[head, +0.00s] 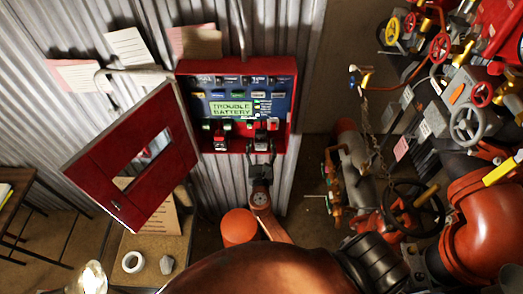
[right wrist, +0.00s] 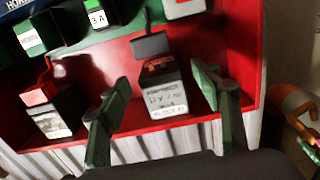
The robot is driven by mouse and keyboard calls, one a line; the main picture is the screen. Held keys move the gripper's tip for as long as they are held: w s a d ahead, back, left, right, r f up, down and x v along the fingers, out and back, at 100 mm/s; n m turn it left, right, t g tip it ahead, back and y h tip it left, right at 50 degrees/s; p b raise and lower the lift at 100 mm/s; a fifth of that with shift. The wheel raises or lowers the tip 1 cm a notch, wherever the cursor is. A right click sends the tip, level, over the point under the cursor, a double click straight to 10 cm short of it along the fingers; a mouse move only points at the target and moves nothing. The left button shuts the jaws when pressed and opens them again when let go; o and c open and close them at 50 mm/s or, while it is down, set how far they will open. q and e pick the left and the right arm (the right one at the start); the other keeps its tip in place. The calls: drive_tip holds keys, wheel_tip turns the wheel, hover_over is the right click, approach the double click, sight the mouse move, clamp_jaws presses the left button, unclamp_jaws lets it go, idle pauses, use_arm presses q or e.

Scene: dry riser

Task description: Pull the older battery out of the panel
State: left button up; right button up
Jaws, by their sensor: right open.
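The red panel (head: 292,118) hangs open on the corrugated wall, its display reading "TROUBLE BATTERY". Two small batteries stand on its floor: a left battery (head: 220,142) and a right battery (head: 261,136). In the right wrist view, the left battery (right wrist: 58,115) is dark with a white label and red top piece. The right battery (right wrist: 166,97) has a pale label with "12 V" and a lower line too blurred to read. A dark connector (right wrist: 151,45) is above it. My right gripper (head: 262,149) is open, its fingers (right wrist: 160,80) either side of the right battery, apart from it. My left gripper is out of view.
The panel's red door (head: 95,178) swings out left, with a small window. An orange-red bucket-like object (head: 239,227) is below the panel. Valves and pipes (head: 468,125) crowd the right side. A small table (head: 128,243) with a white ring stands lower left.

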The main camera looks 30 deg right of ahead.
sight(261, 144)
drive_tip(key=shift+x, duration=2.35)
drive_tip(key=shift+c, duration=0.7)
clamp_jaws()
drive_tip(key=shift+p+v, duration=0.7)
drive_tip(key=shift+v, duration=3.3)
drive_tip(key=shift+s+a, duration=0.15)
drive_tip(key=shift+s, duration=0.1)
